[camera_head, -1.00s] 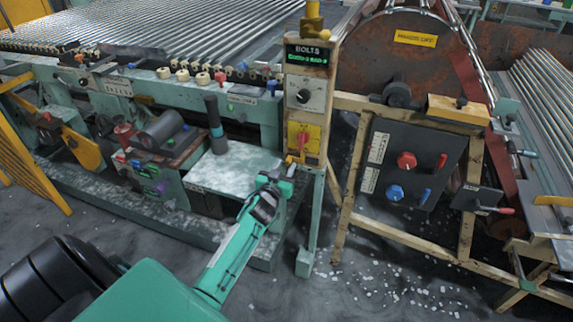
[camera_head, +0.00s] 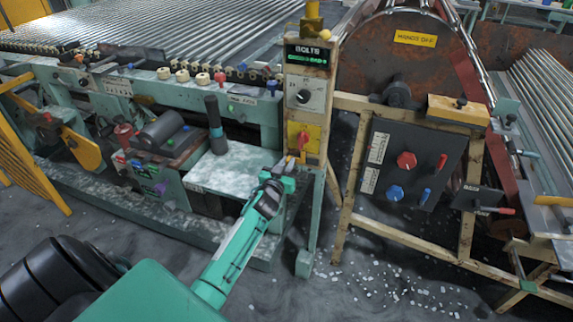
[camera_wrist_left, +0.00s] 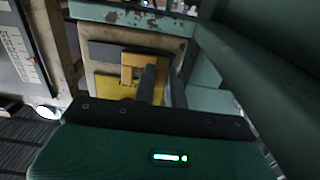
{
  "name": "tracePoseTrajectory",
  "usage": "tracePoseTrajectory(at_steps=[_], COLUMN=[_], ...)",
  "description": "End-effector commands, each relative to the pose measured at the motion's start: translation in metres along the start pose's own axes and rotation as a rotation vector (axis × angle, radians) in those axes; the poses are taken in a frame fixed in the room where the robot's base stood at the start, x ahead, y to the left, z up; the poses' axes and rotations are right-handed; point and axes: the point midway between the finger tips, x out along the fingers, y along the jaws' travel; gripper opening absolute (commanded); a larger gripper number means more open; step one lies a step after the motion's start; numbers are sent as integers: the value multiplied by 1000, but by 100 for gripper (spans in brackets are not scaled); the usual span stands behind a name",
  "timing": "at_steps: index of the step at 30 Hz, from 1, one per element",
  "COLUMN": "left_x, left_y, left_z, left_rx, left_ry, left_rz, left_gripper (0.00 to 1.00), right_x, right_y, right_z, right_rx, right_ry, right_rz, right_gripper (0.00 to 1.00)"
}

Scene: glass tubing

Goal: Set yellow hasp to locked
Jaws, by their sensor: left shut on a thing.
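The yellow hasp (camera_head: 304,135) is on the lower part of the upright post with the BOLTS display. In the left wrist view its yellow strap (camera_wrist_left: 131,62) stands out from a yellow plate. My left gripper (camera_head: 289,169) is at the lower left of the hasp. In the left wrist view the dark fingers of the left gripper (camera_wrist_left: 151,82) are against the yellow part and shut on it. The fingers hide part of the hasp, so its exact setting is hard to tell. My right gripper is out of view.
A dial panel (camera_head: 304,95) and the green BOLTS display (camera_head: 307,56) are above the hasp. A pale metal table (camera_head: 232,170) is left of the gripper. A dark panel (camera_head: 405,165) with red and blue knobs stands to the right on a wooden frame.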

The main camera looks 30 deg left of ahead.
Motion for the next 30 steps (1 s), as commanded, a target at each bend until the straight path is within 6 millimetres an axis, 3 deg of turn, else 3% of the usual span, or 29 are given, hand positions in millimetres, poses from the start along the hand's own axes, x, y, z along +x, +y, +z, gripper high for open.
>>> tracePoseTrajectory(at_steps=[8, 16, 17, 20, 30], left_x=[0, 0, 0, 0, -3], left_y=[27, 29, 29, 29, 28], left_z=[0, 1, 1, 1, 0], left_rx=[-3, -1, -1, -1, -1], left_ry=[1, 0, 0, 0, 0], left_rz=[1, 3, 3, 3, 1], left_gripper=[0, 0, 16, 35, 35], right_x=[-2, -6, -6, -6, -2], right_y=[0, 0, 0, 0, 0], right_z=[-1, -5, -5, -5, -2], right_rx=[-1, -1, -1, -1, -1], right_ry=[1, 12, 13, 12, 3], right_rz=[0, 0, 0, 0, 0], right_gripper=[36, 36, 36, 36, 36])
